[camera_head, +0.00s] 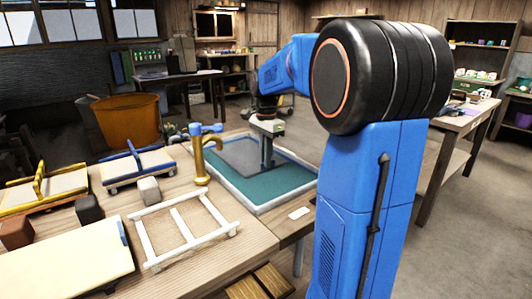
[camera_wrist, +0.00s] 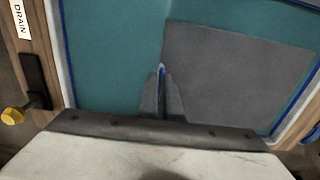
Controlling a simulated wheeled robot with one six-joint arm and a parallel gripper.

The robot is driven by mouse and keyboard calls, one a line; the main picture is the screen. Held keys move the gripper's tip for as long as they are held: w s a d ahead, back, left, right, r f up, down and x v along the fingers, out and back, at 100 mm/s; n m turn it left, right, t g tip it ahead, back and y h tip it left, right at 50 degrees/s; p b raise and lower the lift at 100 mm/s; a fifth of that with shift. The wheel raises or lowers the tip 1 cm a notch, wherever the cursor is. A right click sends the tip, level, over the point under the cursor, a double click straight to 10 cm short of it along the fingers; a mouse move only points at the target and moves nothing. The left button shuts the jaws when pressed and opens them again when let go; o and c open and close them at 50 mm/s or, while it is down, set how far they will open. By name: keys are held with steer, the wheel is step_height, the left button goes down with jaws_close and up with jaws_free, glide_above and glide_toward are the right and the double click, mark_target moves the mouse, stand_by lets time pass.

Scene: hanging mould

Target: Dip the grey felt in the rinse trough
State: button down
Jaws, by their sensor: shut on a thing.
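The rinse trough (camera_head: 289,196) is a rectangular basin with a pale and blue rim and teal water, set in the bench. It also fills much of the wrist view (camera_wrist: 53,40). The grey felt (camera_head: 238,153) is a flat dark sheet inside the trough, towards its far side. In the wrist view the felt (camera_wrist: 235,85) spreads right of the fingers, with teal on its left and above. My gripper (camera_head: 267,163) points down over the trough. Its fingers (camera_wrist: 162,88) are shut at the felt's near left edge, with a thin blue-white sliver between them. I cannot tell how deep the felt lies.
A brass tap (camera_head: 199,163) with blue handles stands left of the trough. A white slatted frame (camera_head: 183,229) lies in front. Blue and yellow screens with grey blocks stand further left. A DRAIN label (camera_wrist: 19,17) and a yellow knob (camera_wrist: 12,116) sit beside the trough.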

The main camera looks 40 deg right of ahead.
steer(key=shift+f, duration=2.3)
steer(key=shift+w, duration=1.45)
steer(key=shift+s, duration=1.45)
steer(key=shift+w, duration=0.1)
steer(key=shift+w, duration=1.4)
